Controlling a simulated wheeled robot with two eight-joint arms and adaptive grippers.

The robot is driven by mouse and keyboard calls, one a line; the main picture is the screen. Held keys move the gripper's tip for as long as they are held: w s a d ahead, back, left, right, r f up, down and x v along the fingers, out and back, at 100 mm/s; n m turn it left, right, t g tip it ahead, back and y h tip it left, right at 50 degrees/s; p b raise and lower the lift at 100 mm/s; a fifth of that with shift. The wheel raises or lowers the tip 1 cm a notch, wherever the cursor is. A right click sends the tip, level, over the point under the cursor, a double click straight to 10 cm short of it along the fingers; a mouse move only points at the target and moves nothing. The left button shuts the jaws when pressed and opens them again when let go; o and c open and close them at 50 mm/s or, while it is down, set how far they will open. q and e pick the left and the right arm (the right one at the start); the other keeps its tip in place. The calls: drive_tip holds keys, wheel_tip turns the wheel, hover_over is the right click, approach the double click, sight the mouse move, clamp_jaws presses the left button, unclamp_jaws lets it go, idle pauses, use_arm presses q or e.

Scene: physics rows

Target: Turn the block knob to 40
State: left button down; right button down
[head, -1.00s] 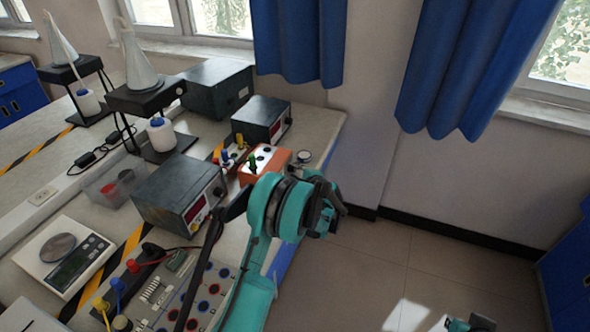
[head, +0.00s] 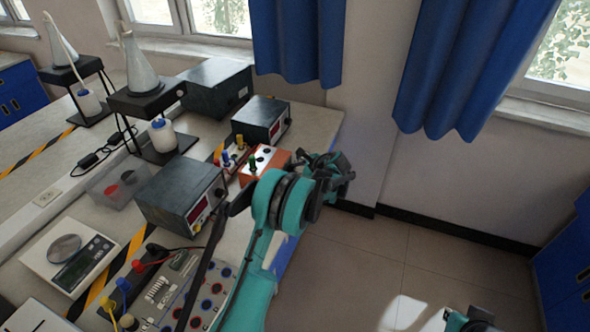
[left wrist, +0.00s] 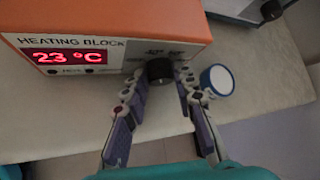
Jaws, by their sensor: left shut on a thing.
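The heating block (left wrist: 110,48) is an orange box with a white front in the left wrist view, its red display reading 23 °C. Its round black knob (left wrist: 159,71) is at the right of that front. My left gripper (left wrist: 161,80) has one finger on each side of the knob and is shut on it. The knob's pointer and any scale marks are not legible. In the head view the orange block (head: 264,164) shows behind my left arm, and the knob is hidden. Part of my right arm shows at the bottom right edge; its fingers cannot be made out.
A round white object with a blue rim (left wrist: 217,80) stands close to the right finger. A dark power supply (head: 262,119) stands behind the block and another (head: 180,195) to its left. The bench edge is close to my arm.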

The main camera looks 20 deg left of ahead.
idle(0.3)
use_arm(q)
drive_tip(key=c, duration=1.5)
unclamp_jaws()
drive_tip(key=v, duration=1.2)
drive_tip(key=shift+s+r, duration=0.1)
